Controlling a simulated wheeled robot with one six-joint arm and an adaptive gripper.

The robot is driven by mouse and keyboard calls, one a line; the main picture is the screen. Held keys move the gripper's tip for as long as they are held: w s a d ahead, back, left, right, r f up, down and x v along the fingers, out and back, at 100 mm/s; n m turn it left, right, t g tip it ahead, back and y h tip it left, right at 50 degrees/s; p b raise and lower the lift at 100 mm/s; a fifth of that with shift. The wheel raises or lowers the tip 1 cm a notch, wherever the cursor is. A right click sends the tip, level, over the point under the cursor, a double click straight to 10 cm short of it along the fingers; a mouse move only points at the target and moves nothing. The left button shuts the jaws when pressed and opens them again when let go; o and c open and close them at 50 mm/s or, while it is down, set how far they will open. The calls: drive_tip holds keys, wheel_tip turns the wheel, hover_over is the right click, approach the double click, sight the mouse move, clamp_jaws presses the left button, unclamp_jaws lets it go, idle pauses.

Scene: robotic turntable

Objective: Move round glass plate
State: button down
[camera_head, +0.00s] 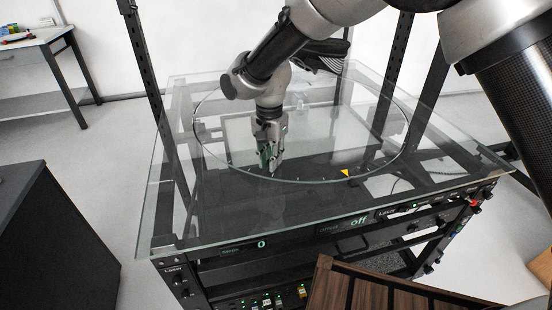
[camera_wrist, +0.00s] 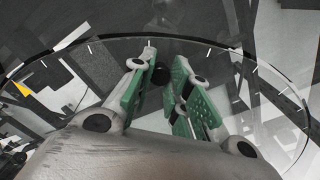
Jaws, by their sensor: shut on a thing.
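The round glass plate (camera_head: 325,150) is clear, with a dark rim and small white tick marks. It lies level over the square glass top (camera_head: 178,225) of a black rack. A yellow triangle (camera_head: 345,173) marks its front right rim and shows at the left in the wrist view (camera_wrist: 22,89). My gripper (camera_head: 271,168) points down inside the rim, near its front left part. In the wrist view my green-padded fingers (camera_wrist: 160,78) are close together around a small dark knob-like part of the plate. The exact contact is partly hidden by the fingers.
Black upright posts (camera_head: 145,60) stand around the rack. A brown slatted wooden thing (camera_head: 380,290) is close in front. A dark cabinet (camera_head: 55,240) stands at left, a desk (camera_head: 35,60) at far left. Floor between them is clear.

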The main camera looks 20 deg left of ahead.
drive_tip(key=shift+a, duration=0.1)
drive_tip(key=c, duration=1.3)
unclamp_jaws()
wheel_tip(320, 180, up, 12)
